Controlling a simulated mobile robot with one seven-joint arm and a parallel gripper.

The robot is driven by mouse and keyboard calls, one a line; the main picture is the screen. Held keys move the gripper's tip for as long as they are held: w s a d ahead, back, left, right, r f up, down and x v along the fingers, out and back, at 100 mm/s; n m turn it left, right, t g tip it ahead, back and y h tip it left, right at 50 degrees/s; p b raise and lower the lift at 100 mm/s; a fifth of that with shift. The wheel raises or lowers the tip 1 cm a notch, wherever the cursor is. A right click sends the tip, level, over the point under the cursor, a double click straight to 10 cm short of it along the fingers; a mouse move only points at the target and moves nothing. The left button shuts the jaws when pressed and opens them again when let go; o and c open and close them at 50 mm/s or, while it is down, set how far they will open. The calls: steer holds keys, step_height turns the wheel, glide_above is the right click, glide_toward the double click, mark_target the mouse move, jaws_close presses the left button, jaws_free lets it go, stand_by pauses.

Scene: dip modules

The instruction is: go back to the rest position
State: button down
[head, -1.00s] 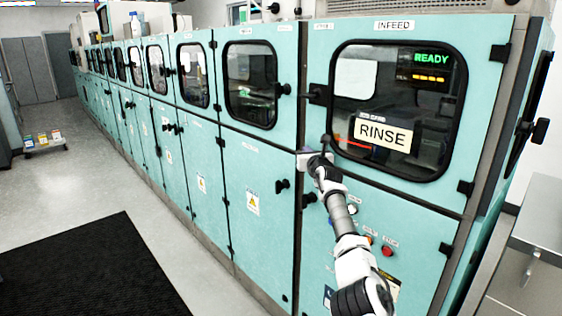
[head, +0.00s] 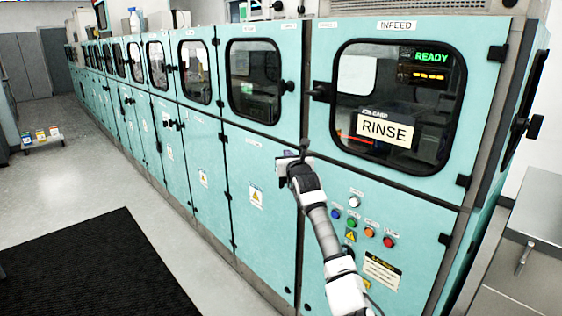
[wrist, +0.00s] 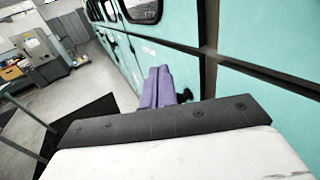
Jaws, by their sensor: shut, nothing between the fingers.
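My gripper (head: 294,157) is in front of the teal machine (head: 262,165), near the seam left of the infeed panel in the head view. In the wrist view its two purple fingers (wrist: 158,88) are pressed together with nothing between them. A black handle or latch shows just beyond the fingers in the wrist view; I cannot tell whether it touches them. My arm reaches up from the bottom of the head view.
The infeed window (head: 395,107) shows a RINSE sign (head: 383,129) and a green READY display. Coloured buttons (head: 370,232) sit below it. A black mat (head: 95,270) lies on the open floor at left. A grey cabinet (head: 525,235) stands at right.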

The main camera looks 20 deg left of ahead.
steer(key=shift+s+a+b, duration=0.25)
steer(key=shift+s+a, duration=0.05)
steer(key=shift+s, duration=0.45)
steer(key=shift+s+a+b, duration=0.2)
steer(key=shift+s+a, duration=0.1)
steer(key=shift+s, duration=0.45)
